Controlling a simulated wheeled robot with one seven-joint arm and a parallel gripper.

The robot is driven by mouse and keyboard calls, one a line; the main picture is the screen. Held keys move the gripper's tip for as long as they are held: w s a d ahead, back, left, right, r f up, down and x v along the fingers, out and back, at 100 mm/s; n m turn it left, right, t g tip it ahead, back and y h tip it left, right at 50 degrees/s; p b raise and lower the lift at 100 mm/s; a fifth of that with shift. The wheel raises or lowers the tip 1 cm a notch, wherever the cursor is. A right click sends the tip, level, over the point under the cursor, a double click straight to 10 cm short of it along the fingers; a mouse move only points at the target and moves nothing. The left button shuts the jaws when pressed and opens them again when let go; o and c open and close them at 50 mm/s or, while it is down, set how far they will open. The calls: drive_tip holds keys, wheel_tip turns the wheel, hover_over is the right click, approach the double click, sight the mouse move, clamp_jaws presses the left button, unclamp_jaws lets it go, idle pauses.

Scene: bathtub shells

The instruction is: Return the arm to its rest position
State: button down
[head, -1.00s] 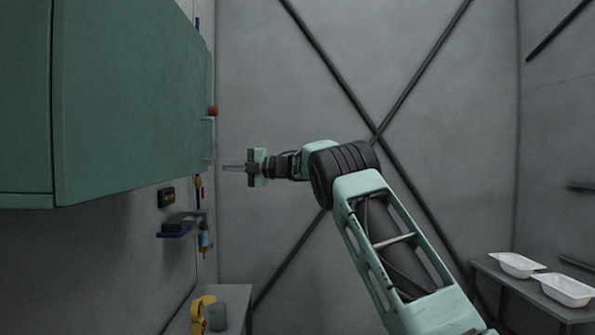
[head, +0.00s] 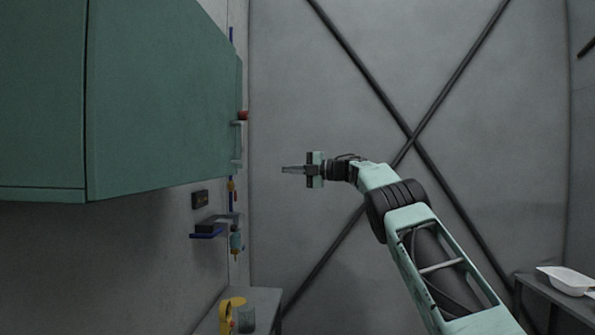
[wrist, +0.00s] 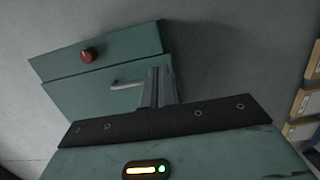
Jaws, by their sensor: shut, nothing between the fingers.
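My arm stretches up from the lower right of the head view. My gripper (head: 284,169) points left, level, with its fingers together and nothing between them. It hangs in free air to the right of the green wall cabinet (head: 165,95), apart from it. In the wrist view my gripper's fingers (wrist: 158,88) look closed, in front of the cabinet (wrist: 100,60). The cabinet has a red knob (wrist: 87,55) and a pale bar handle (wrist: 128,85).
Below the cabinet are a small wall shelf (head: 208,235) with tools and a grey bench (head: 262,297) with a yellow object (head: 228,312). A table (head: 545,290) at right carries a white tray (head: 568,280). The air before the back wall is clear.

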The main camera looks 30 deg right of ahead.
drive_tip(key=shift+w+d+p, duration=0.1)
drive_tip(key=shift+d+p, duration=0.55)
drive_tip(key=shift+d, duration=0.65)
